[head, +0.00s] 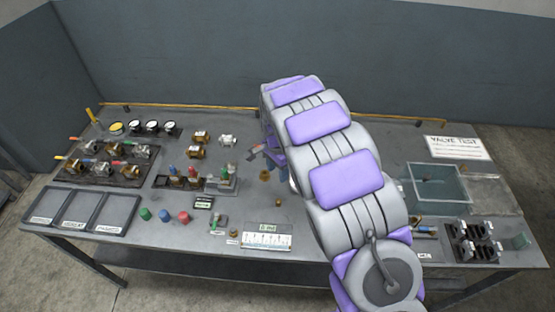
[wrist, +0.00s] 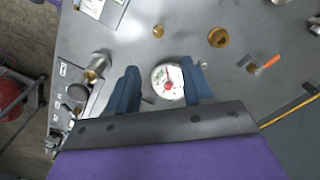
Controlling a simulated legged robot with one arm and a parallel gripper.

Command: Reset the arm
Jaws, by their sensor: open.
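My arm reaches over the grey bench (head: 330,115) in the head view, its purple and grey links covering the middle right. My gripper (wrist: 166,70) shows in the wrist view with its two blue fingers apart. A round white gauge with a red centre (wrist: 168,84) shows between the fingers. Nothing shows the fingers pressing on it, and I cannot tell how far below them it lies. In the head view the gripper is mostly hidden behind the arm, with only bits of blue showing.
Valves stand on a dark board (head: 88,176) at the left, with several gauges (head: 152,126) behind. Empty grey trays (head: 80,209) lie at the front left. A clear bin (head: 437,186) and black holders (head: 475,243) are at the right. A wall closes the back.

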